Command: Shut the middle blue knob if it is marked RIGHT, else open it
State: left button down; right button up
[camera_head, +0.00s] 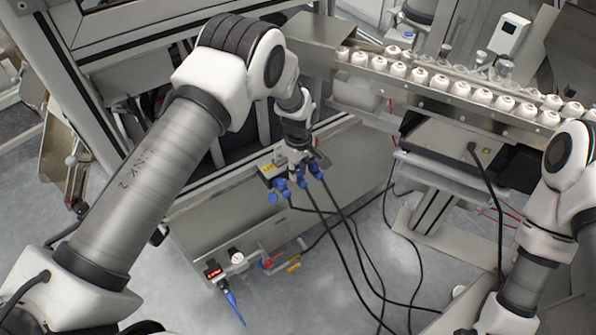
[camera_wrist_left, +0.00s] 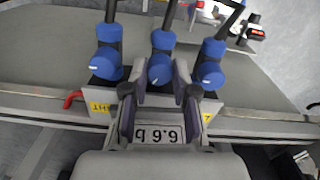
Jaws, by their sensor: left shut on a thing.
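Three blue knobs stand in a row in the left wrist view: the left one (camera_wrist_left: 107,62), the middle one (camera_wrist_left: 160,68) and the right one (camera_wrist_left: 209,68). A black hose runs from each. My left gripper (camera_wrist_left: 159,92) has its fingers on either side of the middle knob's near end and is shut on it. Below, between the fingers, a pale plate (camera_wrist_left: 158,134) shows upside-down characters, perhaps a number. Yellow labels at left (camera_wrist_left: 98,107) and right (camera_wrist_left: 207,117) are partly hidden by the fingers. In the head view my left gripper (camera_head: 297,162) is at the blue knobs.
A rail of white caps (camera_head: 440,80) runs along the upper right. Black hoses (camera_head: 345,240) hang from the knobs to the floor. A gauge and valve group (camera_head: 238,260) sits lower on the grey panel. My right arm is at the right edge, its gripper out of view.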

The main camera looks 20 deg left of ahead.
pick_arm(q)
jog(key=m, duration=0.3)
jog(key=shift+s+f+m, duration=0.1)
jog(key=shift+f+m, duration=0.05)
jog(key=shift+m, duration=0.15)
jog(key=shift+m+b, duration=0.4)
jog(key=shift+m, duration=1)
jog(key=shift+s, duration=0.1)
jog(key=c, duration=1.2)
grip_release()
jog(key=shift+d, duration=0.1)
